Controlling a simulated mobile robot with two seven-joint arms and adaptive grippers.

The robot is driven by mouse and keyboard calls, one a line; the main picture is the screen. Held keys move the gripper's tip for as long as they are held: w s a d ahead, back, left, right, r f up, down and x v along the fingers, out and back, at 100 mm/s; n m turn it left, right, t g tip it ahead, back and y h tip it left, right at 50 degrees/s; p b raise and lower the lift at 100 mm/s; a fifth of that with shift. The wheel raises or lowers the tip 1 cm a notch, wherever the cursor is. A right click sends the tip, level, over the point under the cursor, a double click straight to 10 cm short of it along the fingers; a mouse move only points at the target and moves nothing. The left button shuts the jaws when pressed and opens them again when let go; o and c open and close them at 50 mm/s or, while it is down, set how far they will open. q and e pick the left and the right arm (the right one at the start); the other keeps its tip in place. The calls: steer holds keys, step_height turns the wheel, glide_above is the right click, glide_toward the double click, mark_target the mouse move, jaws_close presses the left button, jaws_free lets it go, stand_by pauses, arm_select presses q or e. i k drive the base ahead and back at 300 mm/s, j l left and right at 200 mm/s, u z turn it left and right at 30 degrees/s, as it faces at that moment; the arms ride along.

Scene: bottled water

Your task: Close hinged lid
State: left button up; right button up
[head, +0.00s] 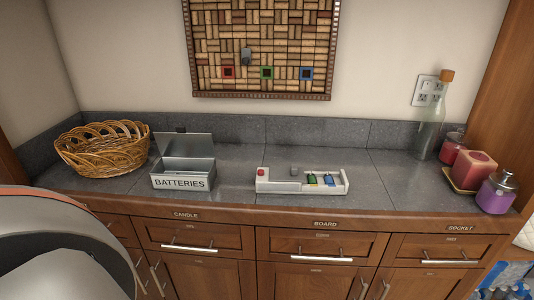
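A grey metal box marked BATTERIES (183,181) stands on the counter, left of the middle. Its hinged lid (186,145) is raised, standing up at the back edge of the box, so the box is open. Part of the inside shows as a dark hollow; I cannot make out any contents. Neither of my grippers is in view.
A wicker basket (102,150) stands left of the box. A white tray (300,187) with small coloured pieces lies to its right. A glass bottle (430,125) and candles (473,171) stand at the right end. Wooden drawers (322,246) are below the counter.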

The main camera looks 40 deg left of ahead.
mark_target(181, 142)
steer(key=u, duration=1.75)
